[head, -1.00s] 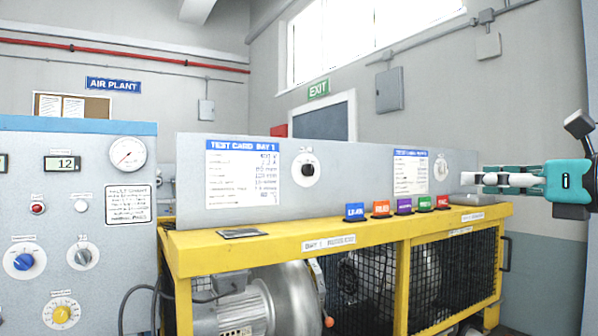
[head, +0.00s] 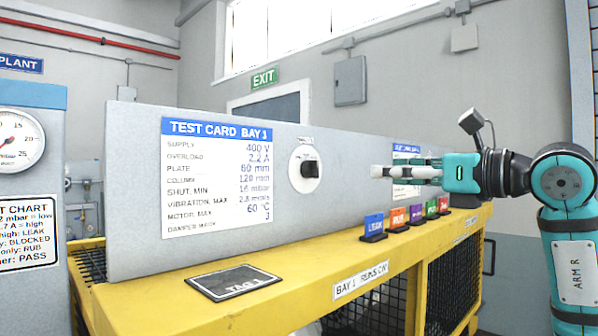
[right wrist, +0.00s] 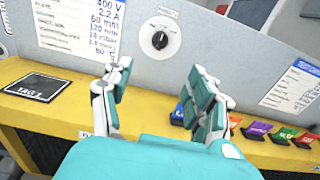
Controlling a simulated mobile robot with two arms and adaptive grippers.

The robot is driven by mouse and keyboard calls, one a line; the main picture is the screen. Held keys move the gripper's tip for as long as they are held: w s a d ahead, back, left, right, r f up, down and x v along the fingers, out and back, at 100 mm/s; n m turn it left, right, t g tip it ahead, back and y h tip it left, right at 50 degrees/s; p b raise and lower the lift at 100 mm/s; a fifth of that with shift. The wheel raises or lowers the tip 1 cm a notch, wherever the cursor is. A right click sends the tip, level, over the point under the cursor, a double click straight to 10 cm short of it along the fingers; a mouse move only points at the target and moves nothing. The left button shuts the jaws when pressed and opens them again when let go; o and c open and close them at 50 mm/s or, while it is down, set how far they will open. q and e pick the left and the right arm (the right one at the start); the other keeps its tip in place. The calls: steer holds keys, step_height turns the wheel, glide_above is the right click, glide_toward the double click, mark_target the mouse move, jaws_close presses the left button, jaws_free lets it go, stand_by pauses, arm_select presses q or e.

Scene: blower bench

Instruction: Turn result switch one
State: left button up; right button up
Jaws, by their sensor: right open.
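The result switch of bay 1 (head: 304,169) is a white round dial with a black knob on the grey panel, right of the bay 1 test card (head: 217,178). It also shows in the right wrist view (right wrist: 160,40), ahead of the fingers, with the black knob tilted. My right gripper (head: 385,172) is to the right of the switch and apart from it. In the right wrist view its two teal and grey fingers (right wrist: 160,92) are spread wide with nothing between them. The second switch is hidden in the head view. My left gripper is not in view.
Several coloured tags, including a blue one (head: 374,227), stand along the yellow bench edge (head: 330,262) below my right gripper. A black tag plate (head: 234,282) lies on the bench at left. The blue-topped air plant cabinet (head: 40,96) stands far left.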

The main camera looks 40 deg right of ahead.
steer(key=p, duration=0.3)
glide_toward(318, 171)
steer(key=w+p, duration=0.2)
steer(key=w, duration=0.1)
steer(key=w+p, duration=0.2)
steer(key=w, duration=0.1)
steer(key=w+a+p, duration=0.1)
steer(key=w+p, duration=0.2)
steer(key=shift+w+r, duration=0.15)
steer(key=shift+r, duration=0.15)
steer(key=shift+w+f, duration=0.15)
steer(key=shift+w, duration=0.35)
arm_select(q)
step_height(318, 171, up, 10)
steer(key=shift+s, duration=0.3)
arm_select(e)
steer(key=shift+f, duration=0.1)
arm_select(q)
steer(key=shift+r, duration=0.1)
arm_select(e)
steer(key=c, duration=1.1)
